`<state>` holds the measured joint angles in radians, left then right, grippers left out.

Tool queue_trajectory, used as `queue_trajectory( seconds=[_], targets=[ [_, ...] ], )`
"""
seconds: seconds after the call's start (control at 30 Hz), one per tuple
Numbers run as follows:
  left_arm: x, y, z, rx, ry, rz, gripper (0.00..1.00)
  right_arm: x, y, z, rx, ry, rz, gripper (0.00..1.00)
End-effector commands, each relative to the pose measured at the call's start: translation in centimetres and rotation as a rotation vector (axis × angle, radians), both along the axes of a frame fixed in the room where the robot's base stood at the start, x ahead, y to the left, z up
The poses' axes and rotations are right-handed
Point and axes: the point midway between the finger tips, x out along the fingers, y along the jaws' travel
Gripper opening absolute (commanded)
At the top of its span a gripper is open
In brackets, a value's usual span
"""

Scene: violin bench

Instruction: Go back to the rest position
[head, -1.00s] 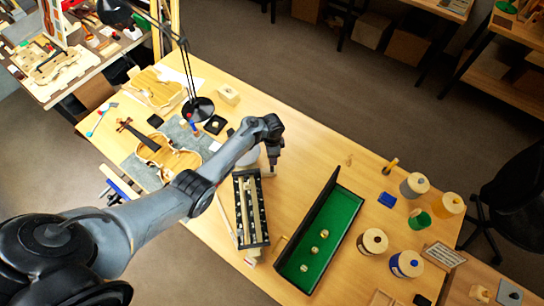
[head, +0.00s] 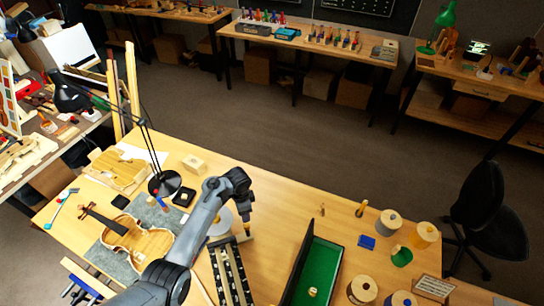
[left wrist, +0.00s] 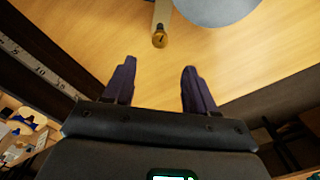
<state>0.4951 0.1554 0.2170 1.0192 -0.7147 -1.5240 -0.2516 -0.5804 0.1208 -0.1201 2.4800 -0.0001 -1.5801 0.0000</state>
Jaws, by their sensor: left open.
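My left arm reaches in from the bottom of the head view. Its gripper (head: 247,230) is over the wooden bench (head: 310,208), beside a pale round disc (head: 221,222) and the far end of a dark slotted rack (head: 229,275). In the left wrist view the gripper (left wrist: 156,78) has its two dark fingers spread, with nothing between them. My right gripper is not in view.
A violin (head: 137,242) lies left of the arm, near a black desk lamp (head: 164,183). The bench's far middle is mostly clear.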

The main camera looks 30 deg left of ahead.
Motion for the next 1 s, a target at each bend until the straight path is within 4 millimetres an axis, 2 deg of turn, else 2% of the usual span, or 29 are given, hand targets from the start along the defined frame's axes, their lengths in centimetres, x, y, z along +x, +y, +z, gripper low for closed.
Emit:
queue_trajectory(
  seconds=[0.13,0.27,0.37,0.47,0.67,0.8,1.0],
  targets=[
    [-0.5,0.1,-0.1,0.013,-0.005,0.013,0.56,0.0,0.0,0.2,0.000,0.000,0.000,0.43],
    [-2.2,0.1,-0.2,0.050,-0.024,0.051,0.56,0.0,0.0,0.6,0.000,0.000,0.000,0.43],
    [-4.4,-0.3,-0.1,0.086,-0.053,0.099,0.56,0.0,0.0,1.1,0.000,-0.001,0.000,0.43],
    [-7.5,-1.4,0.6,0.115,-0.095,0.156,0.56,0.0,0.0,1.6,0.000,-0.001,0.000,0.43],
    [-14.9,-5.4,4.2,0.106,-0.193,0.277,0.56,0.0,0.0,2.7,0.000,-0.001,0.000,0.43],
    [-20.0,-8.5,7.8,0.051,-0.245,0.360,0.56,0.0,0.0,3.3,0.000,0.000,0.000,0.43],
    [-25.3,-11.5,12.8,-0.041,-0.284,0.463,0.56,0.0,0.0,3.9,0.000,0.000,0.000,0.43]
  ],
)
